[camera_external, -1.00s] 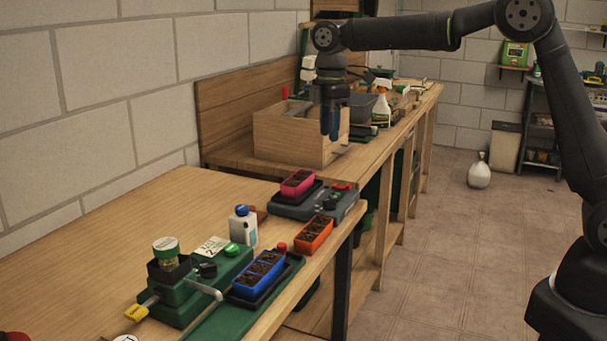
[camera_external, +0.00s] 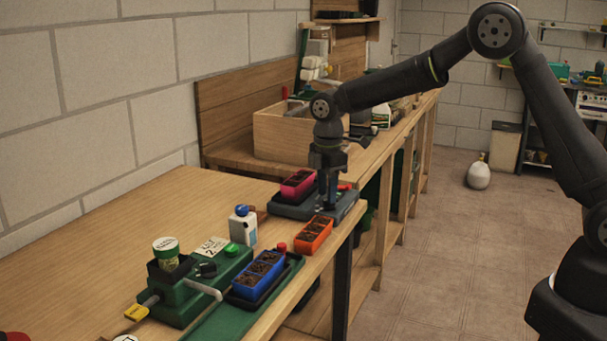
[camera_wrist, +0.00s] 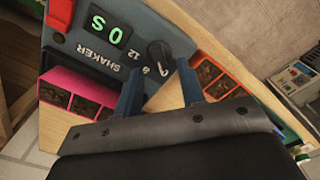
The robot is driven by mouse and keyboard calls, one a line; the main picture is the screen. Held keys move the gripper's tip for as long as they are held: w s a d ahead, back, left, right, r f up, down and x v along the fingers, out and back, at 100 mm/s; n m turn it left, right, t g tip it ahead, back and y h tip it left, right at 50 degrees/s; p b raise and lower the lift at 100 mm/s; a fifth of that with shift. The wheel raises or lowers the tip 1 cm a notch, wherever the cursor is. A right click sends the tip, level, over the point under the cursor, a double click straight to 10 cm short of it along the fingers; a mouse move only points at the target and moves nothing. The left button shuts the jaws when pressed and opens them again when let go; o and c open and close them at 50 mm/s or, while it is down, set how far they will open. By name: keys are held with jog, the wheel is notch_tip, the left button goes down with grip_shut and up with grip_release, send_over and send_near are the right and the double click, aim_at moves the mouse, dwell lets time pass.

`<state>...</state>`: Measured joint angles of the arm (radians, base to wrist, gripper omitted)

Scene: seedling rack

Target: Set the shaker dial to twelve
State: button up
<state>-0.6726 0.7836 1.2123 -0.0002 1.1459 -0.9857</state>
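The shaker is a grey-blue box (camera_external: 292,211) on the bench, and it also shows in the wrist view (camera_wrist: 70,45). Its lit green display (camera_wrist: 104,29) shows two digits, seen turned. The dark round dial (camera_wrist: 159,52) has a pale pointer mark, with small numbers, including 12 and 8, printed beside it. I cannot tell surely which number the pointer marks. My gripper (camera_wrist: 160,68) is open and empty, pointing down, its two blue fingers apart on either side of the dial's near edge. In the external view my gripper (camera_external: 327,203) is over the shaker and hides the dial.
A pink seedling tray (camera_external: 298,184) sits on the shaker. An orange tray (camera_external: 313,235) stands close by at the bench edge. A red button (camera_wrist: 57,14) is on the shaker's corner. A white bottle (camera_external: 243,229) and a blue tray (camera_external: 258,274) stand nearer the camera.

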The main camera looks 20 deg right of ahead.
jog(key=shift+f, duration=0.85)
jog(key=shift+c, duration=0.5)
grip_shut()
